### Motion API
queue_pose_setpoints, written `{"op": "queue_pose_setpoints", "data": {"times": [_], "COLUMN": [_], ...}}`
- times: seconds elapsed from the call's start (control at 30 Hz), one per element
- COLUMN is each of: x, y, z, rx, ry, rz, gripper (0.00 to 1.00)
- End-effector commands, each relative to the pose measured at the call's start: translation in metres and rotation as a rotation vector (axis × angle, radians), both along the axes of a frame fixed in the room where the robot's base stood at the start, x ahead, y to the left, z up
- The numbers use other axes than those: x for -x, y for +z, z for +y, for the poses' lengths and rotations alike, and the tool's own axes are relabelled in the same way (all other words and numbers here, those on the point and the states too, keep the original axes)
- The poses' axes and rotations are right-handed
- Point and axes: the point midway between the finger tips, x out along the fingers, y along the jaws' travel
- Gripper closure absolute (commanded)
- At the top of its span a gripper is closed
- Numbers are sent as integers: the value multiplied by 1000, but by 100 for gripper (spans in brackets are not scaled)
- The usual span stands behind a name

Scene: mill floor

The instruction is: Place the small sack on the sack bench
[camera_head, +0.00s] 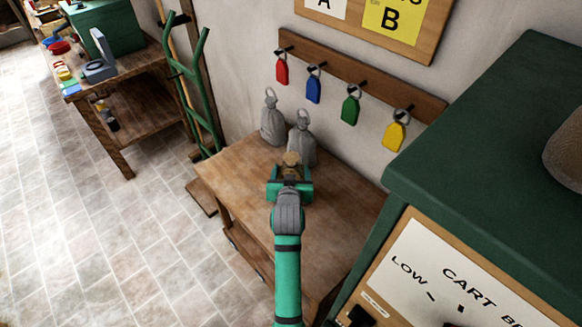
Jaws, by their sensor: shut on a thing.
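The wooden bench (235,172) stands against the wall. Two grey tied sacks, one at left (271,124) and one at right (303,142), stand upright at its back edge. My gripper (290,175) is over the bench, just in front of the right grey sack. It is shut on a small tan thing, seemingly the small sack (291,159), whose top shows beyond the jaws. The rest of it is hidden by the gripper, so I cannot tell whether it touches the bench top.
A green cabinet (480,140) stands close at right. A rail (350,72) with coloured tags hangs on the wall above the bench. A green hand truck (192,85) stands left of the bench, and a cluttered workbench (150,58) lies farther left. The bench top's left and front parts are bare.

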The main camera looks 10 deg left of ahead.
Motion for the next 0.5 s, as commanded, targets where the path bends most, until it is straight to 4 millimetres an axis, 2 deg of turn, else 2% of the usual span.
{"op": "queue_pose_setpoints", "data": {"times": [0.03,0.33,0.37,0.43,0.5], "x": [-1,-1,0,0,0], "y": [4,1,-3,-2,-2], "z": [0,0,0,0,0], "rx": [-2,-2,0,0,0], "ry": [0,0,0,0,0], "rz": [-9,-8,-1,-1,-1], "gripper": [95,95,30,14,14]}}
